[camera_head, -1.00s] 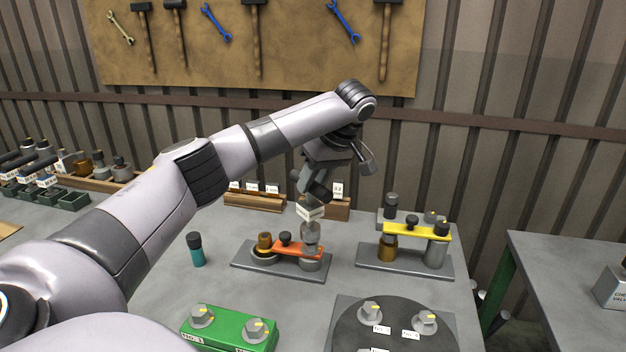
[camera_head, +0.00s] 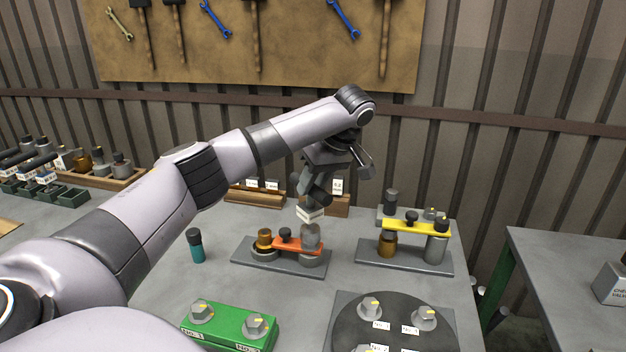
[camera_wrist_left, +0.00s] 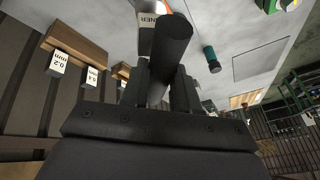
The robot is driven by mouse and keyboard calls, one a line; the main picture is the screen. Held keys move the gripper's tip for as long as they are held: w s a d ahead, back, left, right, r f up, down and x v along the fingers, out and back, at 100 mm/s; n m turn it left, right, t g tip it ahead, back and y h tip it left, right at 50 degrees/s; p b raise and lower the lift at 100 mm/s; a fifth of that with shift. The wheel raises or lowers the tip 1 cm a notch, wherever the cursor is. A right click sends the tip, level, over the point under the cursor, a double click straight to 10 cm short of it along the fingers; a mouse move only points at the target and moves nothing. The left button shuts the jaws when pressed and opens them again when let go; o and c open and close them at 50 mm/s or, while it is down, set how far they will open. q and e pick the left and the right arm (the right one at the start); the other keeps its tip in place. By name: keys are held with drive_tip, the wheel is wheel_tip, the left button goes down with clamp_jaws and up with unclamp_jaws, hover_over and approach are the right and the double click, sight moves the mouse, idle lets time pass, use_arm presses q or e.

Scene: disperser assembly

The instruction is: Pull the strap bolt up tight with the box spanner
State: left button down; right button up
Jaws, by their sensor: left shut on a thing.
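My left gripper (camera_head: 318,188) is shut on the black handle (camera_wrist_left: 168,48) of the box spanner. The spanner's white label (camera_head: 309,214) shows just below the jaws, and its lettering ends in "NER" in the wrist view. The spanner points down at the right end of the orange strap (camera_head: 287,244). Below the label, a grey cylindrical part (camera_head: 311,236) stands at that strap end. The strap bolt itself is hidden, and I cannot tell how far the spanner sits on it. The strap lies on a grey base plate (camera_head: 280,262), with a black knob (camera_head: 285,234) near its middle.
A second fixture with a yellow strap (camera_head: 413,229) stands to the right. A teal bottle with a black cap (camera_head: 195,246) stands to the left. A green block (camera_head: 228,325) and a dark round plate (camera_head: 392,332) lie in front. Wooden blocks (camera_head: 257,197) stand behind.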

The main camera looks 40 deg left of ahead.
use_arm(q)
drive_tip(key=shift+f, duration=0.75)
drive_tip(key=shift+s+m+t, duration=0.1)
drive_tip(key=shift+m+t, duration=0.65)
drive_tip(key=shift+m, duration=0.95)
drive_tip(key=shift+s+m+t, duration=0.1)
drive_tip(key=shift+m+t, duration=0.65)
drive_tip(key=shift+m, duration=0.95)
drive_tip(key=shift+s+a+m+t+h, duration=0.1)
drive_tip(key=shift+m+t+h, duration=0.4)
drive_tip(key=shift+m, duration=1.2)
drive_tip(key=shift+a+r+m+t+h, duration=0.1)
drive_tip(key=shift+m+t+h, duration=0.25)
drive_tip(key=shift+m, duration=0.7)
drive_tip(key=shift+m+t+h, duration=0.25)
drive_tip(key=shift+m+t, duration=0.1)
drive_tip(key=shift+m, duration=0.7)
drive_tip(key=shift+n, duration=0.3)
drive_tip(key=shift+r, duration=0.1)
